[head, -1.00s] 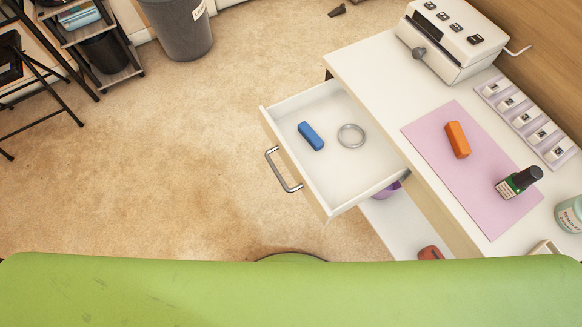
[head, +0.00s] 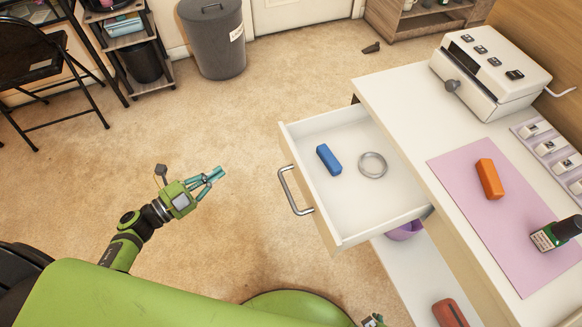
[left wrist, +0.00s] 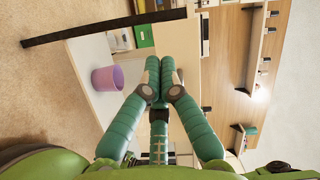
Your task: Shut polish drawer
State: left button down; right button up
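The open drawer (head: 345,218) sticks out to the left from under the white desk top. It has a white inside, a pale wood front and a grey bar handle (head: 291,190). A blue block (head: 329,159) and a silver ring (head: 373,165) lie in it. My left gripper (head: 216,174) is over the carpet, left of the handle and apart from it. Its teal fingers meet at the tips in the left wrist view (left wrist: 160,75), with nothing between them. Of my right side, only a small piece shows at the bottom edge; its fingers cannot be made out.
On the desk (head: 400,92) are a white machine (head: 490,72), a pink mat (head: 470,210), an orange block (head: 489,179) and a dark polish bottle (head: 556,233). A purple bin (head: 405,231) and a red object (head: 449,313) are on the lower shelf. Carpet left of the drawer is clear.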

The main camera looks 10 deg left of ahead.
pick_arm(q)
jog(key=s+d+r+m+g+h, duration=0.3)
jog(key=d+r+m+g+h, duration=0.15)
jog(key=m, duration=0.35)
jog(key=p, duration=0.1)
send_near(291, 154)
jog(key=x, duration=0.7)
jog(key=shift+a+f, duration=0.1)
jog(key=shift+f, duration=0.05)
jog(key=shift+w, duration=0.1)
pick_arm(e)
jog(key=s, duration=0.1)
jog(key=s+d, duration=0.1)
jog(key=s, duration=0.1)
jog(key=shift+g, duration=0.3)
pick_arm(q)
jog(key=shift+d, duration=0.2)
pick_arm(e)
jog(key=shift+w, duration=0.25)
